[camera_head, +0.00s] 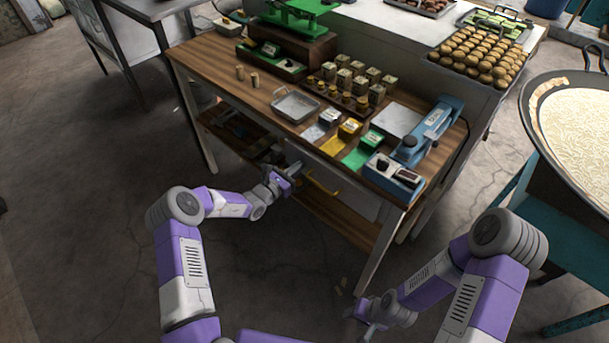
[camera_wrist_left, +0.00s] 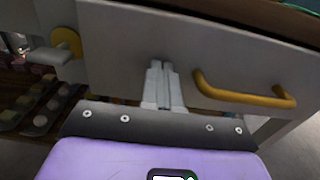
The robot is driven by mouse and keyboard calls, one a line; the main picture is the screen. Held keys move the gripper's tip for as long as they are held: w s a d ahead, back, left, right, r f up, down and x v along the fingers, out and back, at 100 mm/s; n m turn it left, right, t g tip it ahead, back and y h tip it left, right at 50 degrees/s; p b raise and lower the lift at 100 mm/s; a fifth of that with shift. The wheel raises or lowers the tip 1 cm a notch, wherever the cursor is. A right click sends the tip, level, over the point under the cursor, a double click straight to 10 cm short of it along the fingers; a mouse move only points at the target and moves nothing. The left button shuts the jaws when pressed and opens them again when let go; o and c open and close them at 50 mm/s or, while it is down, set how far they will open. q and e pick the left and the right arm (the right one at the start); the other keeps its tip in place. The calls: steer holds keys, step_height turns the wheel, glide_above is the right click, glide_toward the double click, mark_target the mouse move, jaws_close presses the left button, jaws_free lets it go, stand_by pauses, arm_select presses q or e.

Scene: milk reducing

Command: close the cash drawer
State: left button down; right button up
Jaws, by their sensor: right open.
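The cash drawer (camera_head: 352,194) has a pale front under the front edge of the wooden table, with a yellow handle (camera_head: 322,188). In the left wrist view the drawer front (camera_wrist_left: 120,45) fills the upper middle, with its yellow handle (camera_wrist_left: 245,97) to the right of my fingers. My left gripper (camera_head: 292,171) is at the drawer front, left of the handle. In the wrist view its fingers (camera_wrist_left: 158,72) are together, empty, pointing at the front; whether they touch it I cannot tell. How far the drawer stands out is unclear. My right gripper (camera_head: 362,312) is open, low near the floor.
The table (camera_head: 222,62) carries a metal tray (camera_head: 295,106), several small tins, coloured cards and a blue device (camera_head: 428,132). A table leg (camera_head: 378,250) stands right of the drawer. A large pan (camera_head: 572,120) is at the far right. The floor at left is clear.

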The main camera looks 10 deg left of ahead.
arm_select(q)
steer(key=shift+w+d+r, duration=0.1)
steer(key=shift+w+r, duration=0.05)
steer(key=shift+w, duration=0.05)
steer(key=shift+d+r, duration=0.1)
steer(key=shift+r, duration=0.05)
stand_by(0.3)
